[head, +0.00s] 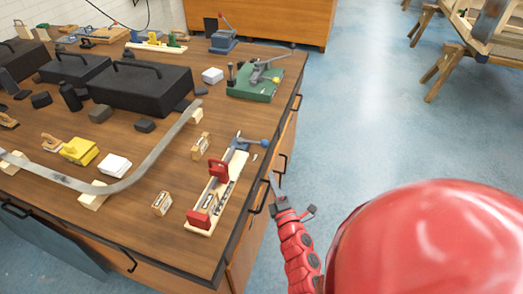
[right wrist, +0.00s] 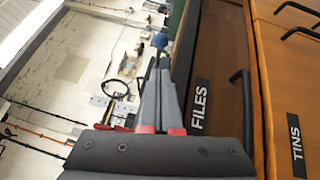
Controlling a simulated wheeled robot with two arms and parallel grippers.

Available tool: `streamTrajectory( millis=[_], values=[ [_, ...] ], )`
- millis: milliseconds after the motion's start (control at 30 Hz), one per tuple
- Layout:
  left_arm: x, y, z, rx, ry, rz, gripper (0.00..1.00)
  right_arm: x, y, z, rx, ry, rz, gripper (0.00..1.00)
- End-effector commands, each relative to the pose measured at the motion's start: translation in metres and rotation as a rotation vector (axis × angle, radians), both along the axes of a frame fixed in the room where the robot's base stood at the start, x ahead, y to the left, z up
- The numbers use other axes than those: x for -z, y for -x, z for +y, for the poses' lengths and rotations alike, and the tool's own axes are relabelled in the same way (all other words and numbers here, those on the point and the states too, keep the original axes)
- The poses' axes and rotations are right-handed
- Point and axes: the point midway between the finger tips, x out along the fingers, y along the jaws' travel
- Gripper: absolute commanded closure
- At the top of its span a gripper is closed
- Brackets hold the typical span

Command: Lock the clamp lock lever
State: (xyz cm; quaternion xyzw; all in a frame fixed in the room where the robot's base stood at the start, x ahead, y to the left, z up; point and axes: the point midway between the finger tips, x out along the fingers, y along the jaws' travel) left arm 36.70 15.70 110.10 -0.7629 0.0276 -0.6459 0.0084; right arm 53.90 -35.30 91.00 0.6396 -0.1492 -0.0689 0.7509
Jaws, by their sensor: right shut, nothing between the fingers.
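A clamp with red jaws on a pale wooden base (head: 202,220) lies near the right edge of the workbench. Its lever ends in a blue ball (head: 265,143) that points toward the bench edge. My right gripper (head: 272,180) is shut and empty, just off the bench edge and nearer than the blue ball. In the right wrist view the shut fingers (right wrist: 162,62) point toward a blue knob (right wrist: 160,40) just beyond their tips. I cannot tell whether they touch it. My left gripper is not in view.
The workbench (head: 150,230) has drawers with protruding handles on its right side, one labelled FILES (right wrist: 200,103). A green-based clamp (head: 255,92) stands farther back. A curved metal strip (head: 150,165) and black toolboxes (head: 140,88) lie left.

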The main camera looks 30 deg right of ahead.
Motion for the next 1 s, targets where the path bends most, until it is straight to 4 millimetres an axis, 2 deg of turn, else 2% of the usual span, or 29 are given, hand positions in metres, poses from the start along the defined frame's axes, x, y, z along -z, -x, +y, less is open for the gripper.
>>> streamTrajectory(
  millis=[267, 700, 1000],
  values=[
    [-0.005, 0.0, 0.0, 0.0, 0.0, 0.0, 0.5, -0.003, -0.007, -0.003, 0.002, -0.002, -0.001, 1.0],
    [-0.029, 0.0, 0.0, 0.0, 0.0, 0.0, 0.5, -0.014, -0.076, -0.025, 0.001, -0.003, -0.003, 1.0],
    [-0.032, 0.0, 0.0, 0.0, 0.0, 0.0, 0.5, -0.014, -0.095, -0.029, -0.001, -0.001, -0.001, 1.0]
  ],
)
